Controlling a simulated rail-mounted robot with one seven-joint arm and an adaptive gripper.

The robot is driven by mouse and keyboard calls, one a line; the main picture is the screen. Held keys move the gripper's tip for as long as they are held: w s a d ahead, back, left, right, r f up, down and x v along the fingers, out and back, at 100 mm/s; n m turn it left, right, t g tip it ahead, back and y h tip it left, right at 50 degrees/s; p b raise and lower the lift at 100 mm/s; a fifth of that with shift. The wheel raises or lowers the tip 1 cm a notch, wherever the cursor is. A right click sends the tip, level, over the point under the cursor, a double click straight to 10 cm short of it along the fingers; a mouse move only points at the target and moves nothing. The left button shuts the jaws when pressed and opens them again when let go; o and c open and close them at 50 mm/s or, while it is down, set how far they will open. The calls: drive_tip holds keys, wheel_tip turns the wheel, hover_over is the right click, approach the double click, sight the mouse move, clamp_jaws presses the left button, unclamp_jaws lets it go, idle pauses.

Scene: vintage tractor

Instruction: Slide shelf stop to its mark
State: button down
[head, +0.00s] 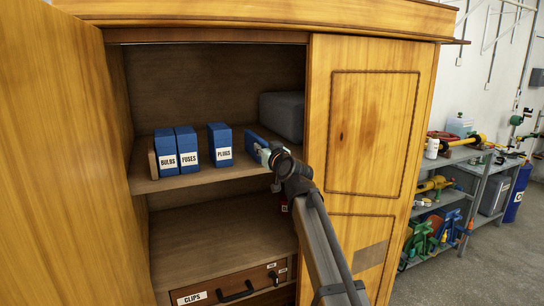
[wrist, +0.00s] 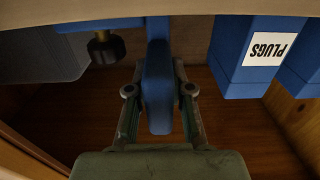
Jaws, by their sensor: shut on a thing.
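The blue shelf stop (head: 254,141) stands on the cabinet's upper shelf, right of the PLUGS box and apart from it. In the wrist view, which shows the labels upside down, its upright blue bar (wrist: 158,90) lies between my fingers. A dark knob with a brass-coloured collar (wrist: 105,48) is beside the bar. My gripper (head: 266,152) reaches in from the front right and is shut on the stop; its fingers also show in the wrist view (wrist: 159,94). I cannot make out a mark on the shelf. My gripper and arm hide part of the stop in the head view.
Blue boxes labelled BULBS (head: 166,153), FUSES (head: 187,150) and PLUGS (head: 221,146) stand to the left on the shelf (head: 205,174). A grey case (head: 282,114) sits at the back right. The right cabinet door (head: 372,130) is close to my arm.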

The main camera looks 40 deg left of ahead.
sight(222, 150)
drive_tip(key=shift+s+a+r+p, duration=0.1)
drive_tip(key=shift+s+a+p, duration=0.4)
drive_tip(key=shift+s, duration=0.4)
drive_tip(key=shift+s+a+f+p, duration=0.1)
drive_tip(key=shift+s+a+p, duration=0.4)
drive_tip(key=shift+s, duration=0.45)
drive_tip(key=shift+s+a+r+p, duration=0.1)
drive_tip(key=shift+s+a+p, duration=0.4)
drive_tip(key=shift+s, duration=0.4)
drive_tip(key=shift+s+a+p, duration=0.5)
drive_tip(key=shift+s+p, duration=0.25)
drive_tip(key=shift+s, duration=0.15)
drive_tip(key=shift+s+a+p, duration=0.45)
drive_tip(key=shift+s+p, duration=0.25)
drive_tip(key=shift+s, duration=0.2)
drive_tip(key=shift+s+a+p, duration=0.5)
drive_tip(key=shift+s+p, duration=0.25)
drive_tip(key=shift+s, duration=0.15)
drive_tip(key=c, duration=1)
unclamp_jaws()
drive_tip(key=shift+o, duration=0.2)
